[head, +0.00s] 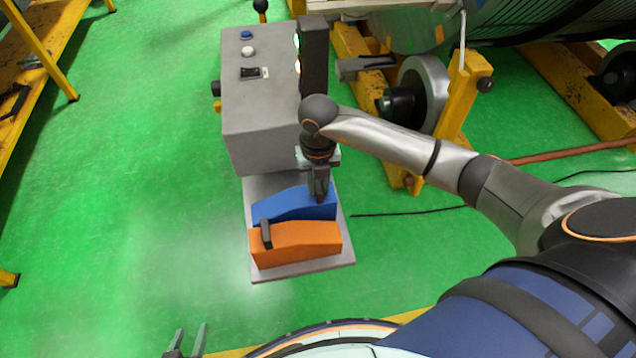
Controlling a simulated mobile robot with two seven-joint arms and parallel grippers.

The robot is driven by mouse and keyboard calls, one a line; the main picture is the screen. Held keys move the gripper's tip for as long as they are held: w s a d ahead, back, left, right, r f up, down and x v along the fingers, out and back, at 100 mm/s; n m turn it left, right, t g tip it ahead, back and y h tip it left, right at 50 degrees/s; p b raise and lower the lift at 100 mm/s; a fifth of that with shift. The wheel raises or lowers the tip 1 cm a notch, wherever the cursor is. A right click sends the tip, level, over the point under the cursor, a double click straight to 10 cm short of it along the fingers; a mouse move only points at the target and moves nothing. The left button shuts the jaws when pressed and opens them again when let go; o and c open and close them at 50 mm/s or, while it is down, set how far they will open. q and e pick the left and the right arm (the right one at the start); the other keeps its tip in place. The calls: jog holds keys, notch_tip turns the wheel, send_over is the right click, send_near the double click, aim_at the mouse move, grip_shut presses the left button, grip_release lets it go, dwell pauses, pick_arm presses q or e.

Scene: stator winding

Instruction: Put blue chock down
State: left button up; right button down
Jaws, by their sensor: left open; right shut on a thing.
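The blue chock (290,206) is a wedge-shaped block at the middle of the head view. It is on or just above the grey plate (300,268), beside the orange chock (295,243); I cannot tell whether it touches the plate. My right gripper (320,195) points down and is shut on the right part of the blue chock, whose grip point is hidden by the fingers. My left gripper (187,340) is open and empty at the bottom edge, well apart from both chocks.
A grey control box (262,115) with buttons stands directly behind the plate. A yellow stand with a metal roller (427,90) is to its right. A dark cable (410,212) lies on the green floor. The floor left of the plate is clear.

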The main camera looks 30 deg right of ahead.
jog(key=c, duration=0.8)
grip_release()
jog(key=shift+f, duration=0.1)
jog(key=shift+o, duration=0.2)
notch_tip(320, 180, up, 12)
jog(key=shift+r+p, duration=0.2)
jog(key=shift+p, duration=0.15)
